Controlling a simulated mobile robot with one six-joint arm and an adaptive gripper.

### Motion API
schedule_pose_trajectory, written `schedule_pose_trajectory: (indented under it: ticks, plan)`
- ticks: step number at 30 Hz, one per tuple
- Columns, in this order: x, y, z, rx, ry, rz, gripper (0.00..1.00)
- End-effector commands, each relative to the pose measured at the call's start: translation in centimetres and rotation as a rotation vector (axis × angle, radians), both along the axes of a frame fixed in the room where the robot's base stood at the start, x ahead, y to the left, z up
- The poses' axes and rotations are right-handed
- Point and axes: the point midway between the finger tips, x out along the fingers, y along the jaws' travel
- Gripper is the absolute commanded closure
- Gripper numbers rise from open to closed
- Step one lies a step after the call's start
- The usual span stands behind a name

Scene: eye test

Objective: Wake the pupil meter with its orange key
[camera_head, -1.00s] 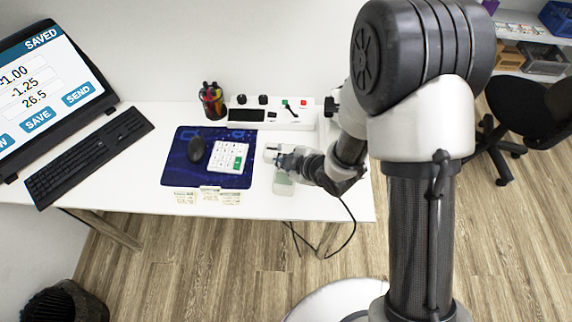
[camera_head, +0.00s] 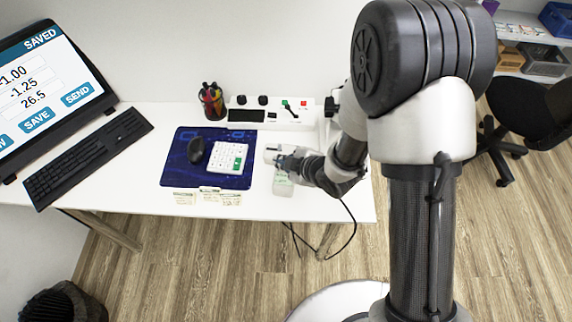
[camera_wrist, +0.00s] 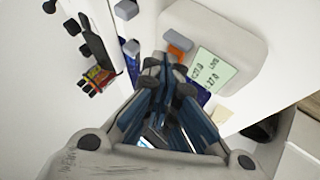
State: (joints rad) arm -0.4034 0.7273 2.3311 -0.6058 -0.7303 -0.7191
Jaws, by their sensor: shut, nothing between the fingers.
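The pupil meter is a white rounded device (camera_wrist: 238,37) in the wrist view. It has a pale green display (camera_wrist: 215,71) with dark characters that are hard to read. Its orange key (camera_wrist: 180,39) lies just beyond my fingertips, which hide its lower part. I cannot tell whether they touch it. My gripper (camera_wrist: 166,66) is shut and empty. In the head view my gripper (camera_head: 280,161) is low over the right part of the desk, above the pale meter (camera_head: 283,188), which it partly covers.
Left of the meter, a blue mat (camera_head: 180,174) holds a black mouse (camera_head: 196,150) and a white keypad (camera_head: 226,151). Behind are a pen cup (camera_head: 212,102) and a white control panel (camera_head: 238,102) with knobs. A keyboard (camera_head: 88,158) and a large screen (camera_head: 45,85) stand left.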

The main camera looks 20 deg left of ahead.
Motion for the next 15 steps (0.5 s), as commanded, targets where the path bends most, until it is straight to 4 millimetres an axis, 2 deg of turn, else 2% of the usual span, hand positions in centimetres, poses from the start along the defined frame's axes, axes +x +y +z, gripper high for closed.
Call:
schedule_pose_trajectory:
  ticks: [7,15]
  plan:
    - [0.0,0.0,1.5,0.0,0.0,0.0,1.0]
    - [0.0,0.0,1.5,0.0,0.0,0.0,1.0]
